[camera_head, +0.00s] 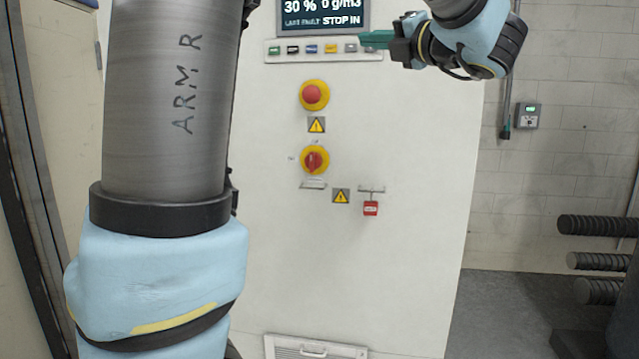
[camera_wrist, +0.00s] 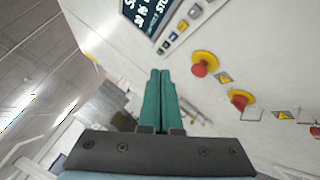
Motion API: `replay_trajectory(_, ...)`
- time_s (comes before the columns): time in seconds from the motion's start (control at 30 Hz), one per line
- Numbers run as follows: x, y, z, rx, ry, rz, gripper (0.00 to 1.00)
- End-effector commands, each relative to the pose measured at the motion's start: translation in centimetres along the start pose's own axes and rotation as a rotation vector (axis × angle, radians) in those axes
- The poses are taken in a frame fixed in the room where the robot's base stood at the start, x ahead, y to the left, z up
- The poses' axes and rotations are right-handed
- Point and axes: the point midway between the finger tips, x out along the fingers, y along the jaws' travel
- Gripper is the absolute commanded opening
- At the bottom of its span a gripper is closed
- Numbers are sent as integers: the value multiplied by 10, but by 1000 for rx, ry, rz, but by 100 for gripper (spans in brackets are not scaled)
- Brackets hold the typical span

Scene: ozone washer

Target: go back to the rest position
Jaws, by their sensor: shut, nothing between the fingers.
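My gripper (camera_head: 368,40) shows at the top of the head view, its green fingers pointing left in front of the right end of the button row (camera_head: 318,49). In the wrist view my gripper (camera_wrist: 160,73) has its two green fingers closed together, with nothing between them. The white ozone washer cabinet (camera_head: 400,250) stands behind it. Whether the fingertips touch the panel cannot be told from the head view; in the wrist view the buttons (camera_wrist: 180,32) lie off to the right of the fingertips.
The cabinet bears a display (camera_head: 322,14), a red emergency button (camera_head: 312,95), a red rotary switch (camera_head: 314,160) and a red padlock tag (camera_head: 371,208). A wall box (camera_head: 527,116) and dark ribbed rolls (camera_head: 598,226) stand to the right.

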Motion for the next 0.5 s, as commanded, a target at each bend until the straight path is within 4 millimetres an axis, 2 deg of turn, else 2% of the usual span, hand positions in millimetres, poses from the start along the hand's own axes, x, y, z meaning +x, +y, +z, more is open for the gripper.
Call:
replay_trajectory(0.27,17,-35,-38,-97,105,-99,0)
replay_trajectory(0.37,24,-54,-61,-158,171,-146,0)
replay_trajectory(0.5,32,-84,-103,-279,307,-213,0)
